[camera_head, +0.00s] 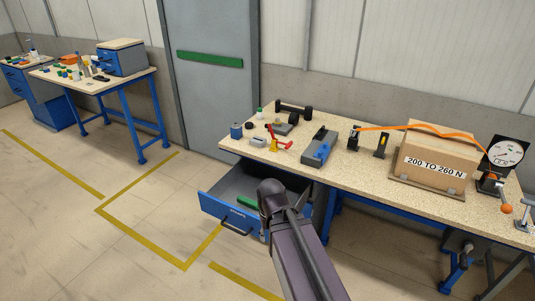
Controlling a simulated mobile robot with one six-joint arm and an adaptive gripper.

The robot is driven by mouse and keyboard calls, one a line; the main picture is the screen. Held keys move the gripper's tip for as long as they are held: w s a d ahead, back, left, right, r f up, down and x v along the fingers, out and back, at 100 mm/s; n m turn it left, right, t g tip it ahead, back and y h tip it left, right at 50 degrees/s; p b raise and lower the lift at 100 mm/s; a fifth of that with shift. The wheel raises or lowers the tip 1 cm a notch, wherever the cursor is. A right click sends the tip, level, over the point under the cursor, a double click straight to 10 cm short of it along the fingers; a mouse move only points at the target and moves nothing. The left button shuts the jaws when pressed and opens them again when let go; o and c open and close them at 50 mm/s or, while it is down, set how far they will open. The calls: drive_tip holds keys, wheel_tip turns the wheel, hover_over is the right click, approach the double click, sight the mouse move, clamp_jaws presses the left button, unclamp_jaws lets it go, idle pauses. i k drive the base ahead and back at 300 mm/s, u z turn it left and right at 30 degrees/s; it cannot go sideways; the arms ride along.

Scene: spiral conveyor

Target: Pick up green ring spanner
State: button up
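A small green piece (247,202) shows inside the open blue drawer (232,213) under the near bench. Its shape is too small and partly hidden to tell whether it is the green ring spanner. My arm comes in from the bottom and reaches up to the right part of the drawer, covering some of it. My gripper cannot be made out; it seems hidden behind my arm. No other green spanner can be made out.
The bench top (270,147) holds a grey-blue vice-like tool (319,148), a red-yellow item (277,141), a cardboard box (434,163) and a dial gauge (505,151). A second bench (143,76) stands at the back left. The floor left of the drawer is clear.

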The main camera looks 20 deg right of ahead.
sight(245, 202)
drive_tip(key=z, duration=0.05)
drive_tip(key=k, duration=1.35)
drive_tip(key=z, duration=0.5)
drive_tip(key=i, duration=0.85)
drive_tip(key=z, duration=0.4)
drive_tip(key=i, duration=1.45)
drive_tip(key=u, duration=0.8)
drive_tip(key=i, duration=0.4)
drive_tip(key=u, duration=0.15)
